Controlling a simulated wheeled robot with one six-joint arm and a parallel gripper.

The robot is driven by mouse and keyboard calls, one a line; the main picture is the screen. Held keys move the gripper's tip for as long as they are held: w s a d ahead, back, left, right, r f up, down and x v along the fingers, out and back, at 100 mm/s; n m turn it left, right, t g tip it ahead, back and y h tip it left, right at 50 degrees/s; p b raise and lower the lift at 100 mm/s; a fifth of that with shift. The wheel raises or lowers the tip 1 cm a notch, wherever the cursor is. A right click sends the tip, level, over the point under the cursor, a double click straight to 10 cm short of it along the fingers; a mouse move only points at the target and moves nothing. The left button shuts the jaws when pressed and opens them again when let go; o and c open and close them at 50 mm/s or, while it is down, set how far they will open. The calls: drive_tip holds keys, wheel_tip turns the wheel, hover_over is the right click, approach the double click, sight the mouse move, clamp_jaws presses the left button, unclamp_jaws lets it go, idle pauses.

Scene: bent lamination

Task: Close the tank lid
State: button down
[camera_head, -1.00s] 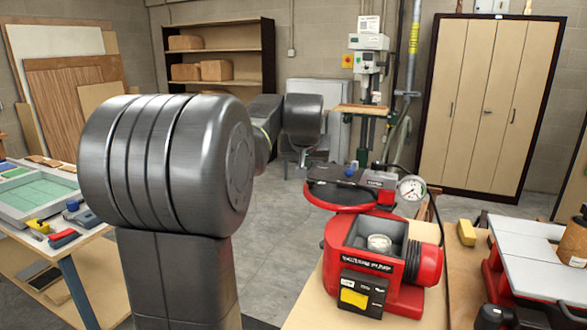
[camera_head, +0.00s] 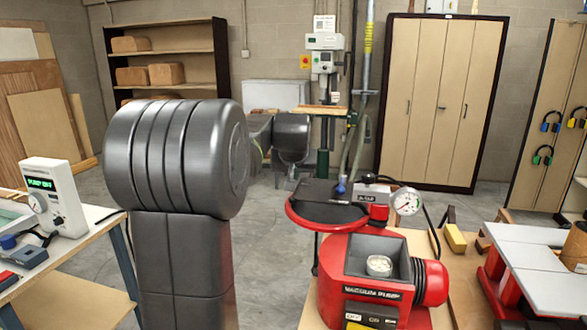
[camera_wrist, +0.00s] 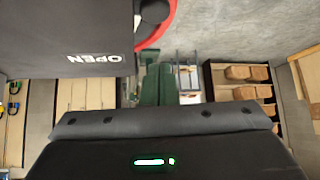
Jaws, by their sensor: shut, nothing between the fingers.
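A red vacuum pump (camera_head: 375,280) with an open-topped rectangular well stands at the front right in the head view. A pale round part (camera_head: 379,265) sits in the well. Behind it is a round red-rimmed unit (camera_head: 318,221) with a dark flat top. I cannot tell which part is the tank lid. In the wrist view a dark panel marked OPEN (camera_wrist: 80,45), upside down, fills the upper left, close to the camera. My gripper (camera_wrist: 162,118) is shut and empty below it, apart from the panel; its fingertips are not clear. The head view does not show it clearly.
A pressure gauge (camera_head: 406,201) and a blue knob (camera_head: 341,187) are by the round unit. A console reading PUMP OFF (camera_head: 52,195) stands on the left table. A white-topped table machine (camera_head: 545,265) is at right.

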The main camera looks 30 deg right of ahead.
drive_tip(key=p+x, duration=0.1)
drive_tip(key=x, duration=0.4)
drive_tip(key=shift+w, duration=0.1)
drive_tip(key=s, duration=0.1)
drive_tip(key=s+a, duration=0.1)
drive_tip(key=s, duration=0.1)
drive_tip(key=shift+a+f, duration=0.1)
drive_tip(key=shift+a, duration=0.15)
drive_tip(key=shift+s+a+f+p, duration=0.1)
drive_tip(key=shift+s+f+p, duration=0.1)
drive_tip(key=shift+s+p, duration=0.1)
drive_tip(key=shift+s+a, duration=0.1)
